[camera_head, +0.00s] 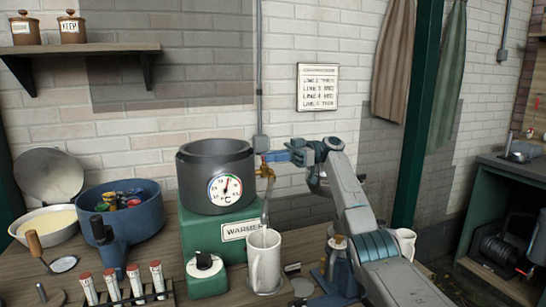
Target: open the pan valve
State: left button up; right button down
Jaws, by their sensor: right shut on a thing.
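The dark grey pan (216,178) stands on the green warmer (222,232), with a round dial marked °C on its front. A brass valve (265,172) sticks out at the pan's right side. My right gripper (271,157) reaches in from the right and is shut on the top of the valve, hiding its handle. A white mug (264,262) stands below the valve. A thin grey strip runs from under the valve to the mug; I cannot tell whether it is liquid or a solid piece. My left gripper is not in view.
A blue bowl (138,222) of colourful pieces and a shallow pan (45,226) of pale yellow content stand left. Red-capped tubes (134,278) stand in front, near the warmer's knob (204,261). A grey metal vessel (339,265) and another white mug (405,240) are near my right arm.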

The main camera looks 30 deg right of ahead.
jog(key=shift+f, duration=0.1)
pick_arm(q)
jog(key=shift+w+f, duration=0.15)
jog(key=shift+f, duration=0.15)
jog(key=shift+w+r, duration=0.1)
pick_arm(e)
jog(key=c, duration=1.5)
grip_release()
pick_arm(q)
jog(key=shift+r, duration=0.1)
